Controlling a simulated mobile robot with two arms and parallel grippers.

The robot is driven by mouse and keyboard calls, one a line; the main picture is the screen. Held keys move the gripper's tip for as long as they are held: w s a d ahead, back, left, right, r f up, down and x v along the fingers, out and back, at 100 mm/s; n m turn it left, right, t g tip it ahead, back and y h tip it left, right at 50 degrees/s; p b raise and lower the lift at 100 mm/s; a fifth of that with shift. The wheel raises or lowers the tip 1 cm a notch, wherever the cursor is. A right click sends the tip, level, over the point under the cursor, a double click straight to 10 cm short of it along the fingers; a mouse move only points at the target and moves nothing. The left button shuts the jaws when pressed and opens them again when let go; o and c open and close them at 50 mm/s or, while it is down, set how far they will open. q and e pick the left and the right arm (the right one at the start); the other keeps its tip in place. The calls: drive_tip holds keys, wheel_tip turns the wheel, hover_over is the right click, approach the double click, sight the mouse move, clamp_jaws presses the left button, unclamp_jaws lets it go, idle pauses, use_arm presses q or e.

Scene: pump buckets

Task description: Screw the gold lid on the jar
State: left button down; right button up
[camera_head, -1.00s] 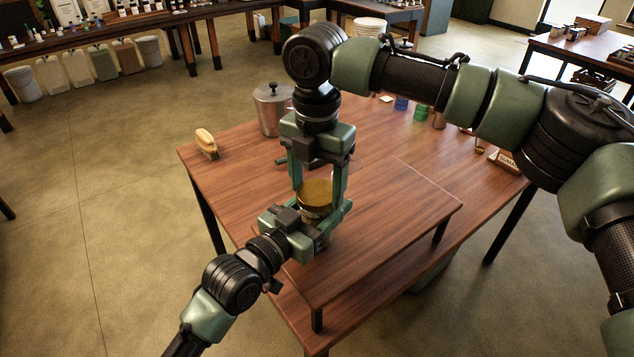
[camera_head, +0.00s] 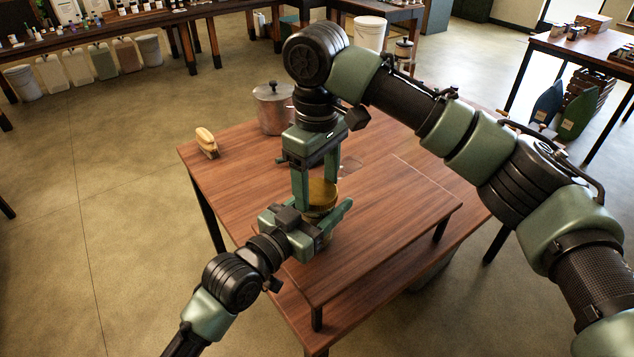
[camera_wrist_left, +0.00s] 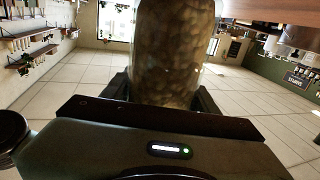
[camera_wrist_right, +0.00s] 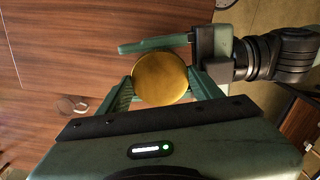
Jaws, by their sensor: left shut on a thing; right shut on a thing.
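The gold lid (camera_head: 323,192) is a round disc on top of the jar, in the middle of the head view. In the right wrist view the gold lid (camera_wrist_right: 160,79) sits between my right gripper's fingers. My right gripper (camera_head: 318,190) points straight down from above and is shut on the lid's rim. The glass jar (camera_wrist_left: 168,55), filled with brownish round pieces, fills the top of the left wrist view. My left gripper (camera_head: 325,226) comes in from the front left and is shut on the jar's body. The jar's lower part is mostly hidden in the head view.
The jar is over a raised wooden board (camera_head: 390,215) on the table. A metal pot with a lid (camera_head: 273,112) stands at the back left, and a brush (camera_head: 206,142) lies near the left edge. A clear round item (camera_wrist_right: 70,105) lies on the wood. The board's right side is clear.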

drive_tip(key=m, duration=0.5)
drive_tip(key=o, duration=1.5)
drive_tip(key=shift+o, duration=0.2)
drive_tip(key=shift+r, duration=2.3)
drive_tip(key=shift+c, duration=0.4)
